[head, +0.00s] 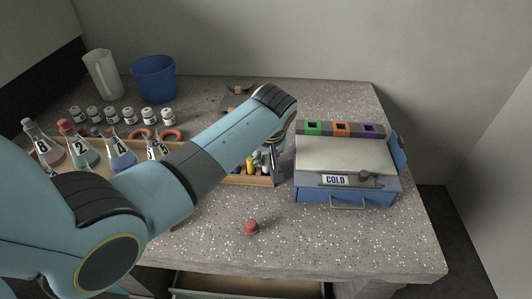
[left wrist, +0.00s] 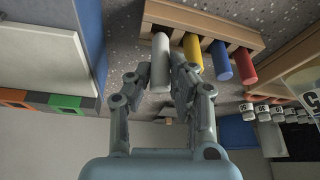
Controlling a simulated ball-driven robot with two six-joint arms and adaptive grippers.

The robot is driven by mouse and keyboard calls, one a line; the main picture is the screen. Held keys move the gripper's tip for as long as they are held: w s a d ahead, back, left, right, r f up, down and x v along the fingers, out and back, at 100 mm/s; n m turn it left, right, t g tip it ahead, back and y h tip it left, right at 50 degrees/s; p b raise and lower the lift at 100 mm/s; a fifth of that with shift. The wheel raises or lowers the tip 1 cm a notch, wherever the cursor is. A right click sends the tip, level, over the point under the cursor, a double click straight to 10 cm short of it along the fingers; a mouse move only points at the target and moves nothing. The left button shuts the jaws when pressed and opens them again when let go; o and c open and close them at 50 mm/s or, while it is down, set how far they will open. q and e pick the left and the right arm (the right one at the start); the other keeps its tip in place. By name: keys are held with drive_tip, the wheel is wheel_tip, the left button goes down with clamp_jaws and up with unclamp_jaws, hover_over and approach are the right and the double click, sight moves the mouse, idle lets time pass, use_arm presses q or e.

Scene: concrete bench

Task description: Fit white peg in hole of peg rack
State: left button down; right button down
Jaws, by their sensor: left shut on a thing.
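The white peg (left wrist: 160,58) is between the fingers of my left gripper (left wrist: 160,70), which is shut on it. The wooden peg rack (left wrist: 205,19) is just beyond the peg in the left wrist view, with a yellow peg (left wrist: 193,52), a blue peg (left wrist: 221,60) and a red peg (left wrist: 245,67) in a row to the right. The white peg's far end is at the rack's left part; I cannot tell whether it is inside a hole. In the head view, my left gripper (head: 273,157) is over the right end of the rack (head: 247,181), partly hidden by my arm.
A blue box (head: 345,197) marked COLD stands close to the right of the rack. A small red object (head: 251,227) lies on the bench in front. Labelled flasks (head: 83,150), small jars (head: 121,116) and a blue cup (head: 153,79) stand left and behind. The bench's right front is clear.

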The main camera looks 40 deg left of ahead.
use_arm(q)
drive_tip(key=shift+f+b, duration=0.35)
drive_tip(key=shift+f, duration=0.25)
drive_tip(key=shift+f+b, duration=0.45)
drive_tip(key=shift+f, duration=0.4)
drive_tip(key=c, duration=1.1)
unclamp_jaws()
